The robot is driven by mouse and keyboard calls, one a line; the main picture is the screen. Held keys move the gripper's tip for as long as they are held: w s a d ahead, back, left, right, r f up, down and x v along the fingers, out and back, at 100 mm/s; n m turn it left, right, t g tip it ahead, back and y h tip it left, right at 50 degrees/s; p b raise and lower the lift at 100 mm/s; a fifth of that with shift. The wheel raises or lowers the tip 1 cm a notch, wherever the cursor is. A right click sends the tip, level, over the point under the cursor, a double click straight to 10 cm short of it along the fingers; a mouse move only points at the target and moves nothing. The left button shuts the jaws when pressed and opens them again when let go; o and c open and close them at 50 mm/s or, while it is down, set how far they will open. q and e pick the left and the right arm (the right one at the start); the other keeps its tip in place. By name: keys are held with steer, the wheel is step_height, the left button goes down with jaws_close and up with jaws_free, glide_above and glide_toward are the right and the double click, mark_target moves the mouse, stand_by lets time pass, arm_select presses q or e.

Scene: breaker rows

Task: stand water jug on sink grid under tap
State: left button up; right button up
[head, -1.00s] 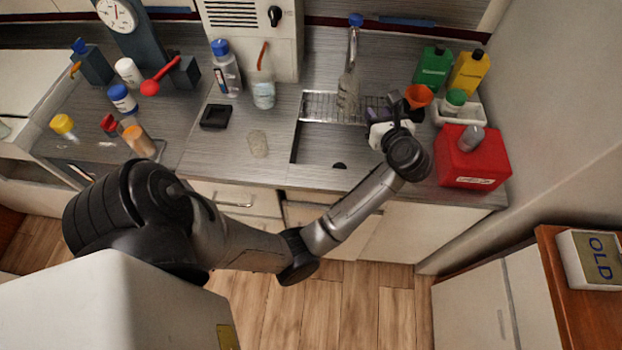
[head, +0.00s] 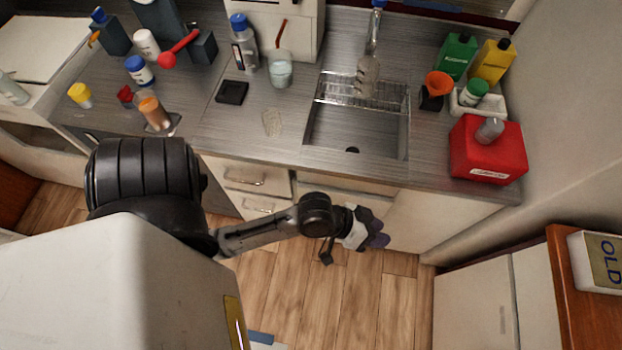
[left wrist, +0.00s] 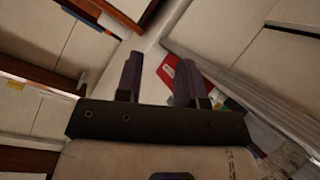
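A clear jug-like vessel (head: 368,76) stands upright on the wire sink grid (head: 330,92), at the back of the sink. The metal tap (head: 374,30) with a blue top is directly above and behind it. The vessel's transparency makes its contents hard to tell. My left gripper (head: 372,238) is in front of the counter, below the sink and well away from the vessel. In the left wrist view the left gripper (left wrist: 158,78) has its two fingers apart with nothing between them. My right gripper is not in view.
The open sink basin (head: 375,135) lies before the grid. Right of it are an orange funnel (head: 438,84), a green bottle (head: 459,56), a yellow bottle (head: 492,62) and a red box (head: 486,150). A clear beaker (head: 280,72) stands left. The floor below is free.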

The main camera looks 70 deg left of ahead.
arm_select(q)
steer(key=s+a+f+m+g+y, duration=0.1)
steer(key=s+a+f+g+y, duration=0.1)
steer(key=s, duration=0.5)
steer(key=s+a+f+m+g+y, duration=0.2)
steer(key=s+f+g, duration=0.2)
steer(key=s, duration=0.3)
steer(key=shift+s+a+f+g+y, duration=0.25)
steer(key=shift+f+g+y, duration=0.15)
steer(key=shift+g, duration=0.4)
steer(key=shift+c, duration=0.3)
stand_by(0.4)
